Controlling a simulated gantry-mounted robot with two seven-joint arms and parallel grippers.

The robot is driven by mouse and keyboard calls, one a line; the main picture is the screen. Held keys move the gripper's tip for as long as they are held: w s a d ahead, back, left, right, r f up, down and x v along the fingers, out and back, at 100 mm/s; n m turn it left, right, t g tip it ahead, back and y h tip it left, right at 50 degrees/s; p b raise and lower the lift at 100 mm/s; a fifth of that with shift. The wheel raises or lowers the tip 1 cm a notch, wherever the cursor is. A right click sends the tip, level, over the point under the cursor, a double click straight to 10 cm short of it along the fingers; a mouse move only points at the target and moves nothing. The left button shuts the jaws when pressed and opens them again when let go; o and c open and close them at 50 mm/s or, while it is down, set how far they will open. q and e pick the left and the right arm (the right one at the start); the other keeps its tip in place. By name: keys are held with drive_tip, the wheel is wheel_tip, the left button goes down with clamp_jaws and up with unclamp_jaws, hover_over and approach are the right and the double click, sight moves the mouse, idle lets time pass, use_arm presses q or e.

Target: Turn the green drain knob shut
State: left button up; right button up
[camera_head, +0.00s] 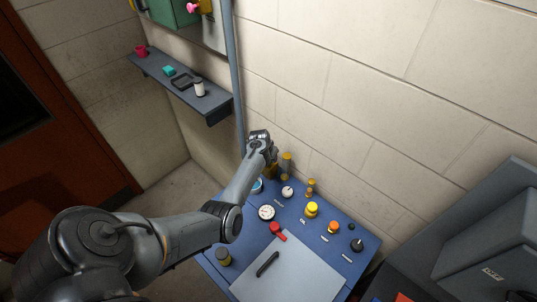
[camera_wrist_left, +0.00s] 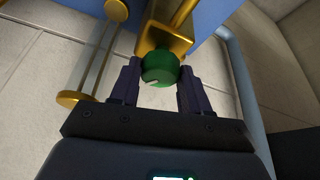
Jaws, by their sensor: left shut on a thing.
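The green drain knob (camera_wrist_left: 160,68) sits on the end of a brass pipe fitting (camera_wrist_left: 166,36) in the left wrist view. My left gripper (camera_head: 271,160) is at the back left corner of the blue bench, by the wall. Its two dark fingers stand on either side of the knob and are shut on it. A small pale mark shows on the knob's face. In the head view the knob is hidden behind my gripper and wrist. My right gripper is in neither view.
The blue bench (camera_head: 210,262) holds a red knob (camera_head: 277,229), yellow and orange knobs, a white gauge (camera_head: 266,212) and a dark pen (camera_head: 267,264) on a pale sheet. A grey vertical pipe (camera_head: 233,70) and a wall shelf (camera_head: 218,102) are close to my left arm.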

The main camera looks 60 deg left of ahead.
use_arm(q)
drive_tip(key=n, duration=0.2)
drive_tip(key=shift+w+d+n+g+y, duration=0.1)
drive_tip(key=shift+n+g+y, duration=0.6)
drive_tip(key=shift+n+g, duration=0.2)
drive_tip(key=shift+n, duration=1)
drive_tip(key=o, duration=1)
drive_tip(key=shift+r, duration=0.1)
